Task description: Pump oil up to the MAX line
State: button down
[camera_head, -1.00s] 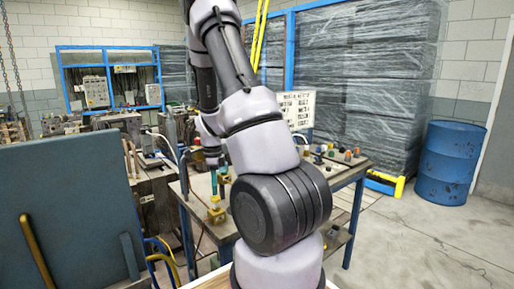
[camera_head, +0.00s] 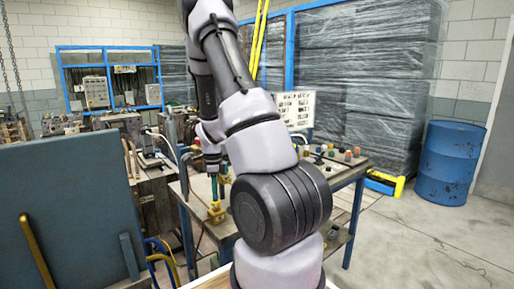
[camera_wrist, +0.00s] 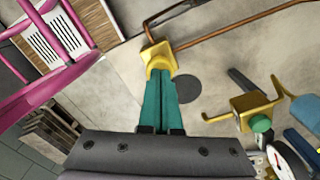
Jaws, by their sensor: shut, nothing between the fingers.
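My gripper (camera_wrist: 162,82) has teal fingers pressed together with nothing between them. In the wrist view the fingertips are at a yellow fitting (camera_wrist: 158,56) with copper pipes running from it; contact cannot be told for sure. In the head view my gripper (camera_head: 217,200) points down just above a yellow piece (camera_head: 216,215) on the workbench. A second yellow block (camera_wrist: 250,104) with a green cap (camera_wrist: 261,123) stands to the right in the wrist view. A round white gauge (camera_wrist: 289,162) is partly cut off. No oil level or MAX line can be made out.
The blue-framed workbench (camera_head: 345,182) carries small coloured knobs (camera_head: 330,150) and a white chart board (camera_head: 293,108). A blue drum (camera_head: 447,163) stands at the right. A dark blue panel (camera_head: 65,215) fills the left foreground.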

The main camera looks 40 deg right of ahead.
jog(key=shift+f, duration=0.45)
jog(key=shift+r, duration=1.9)
jog(key=shift+r, duration=3)
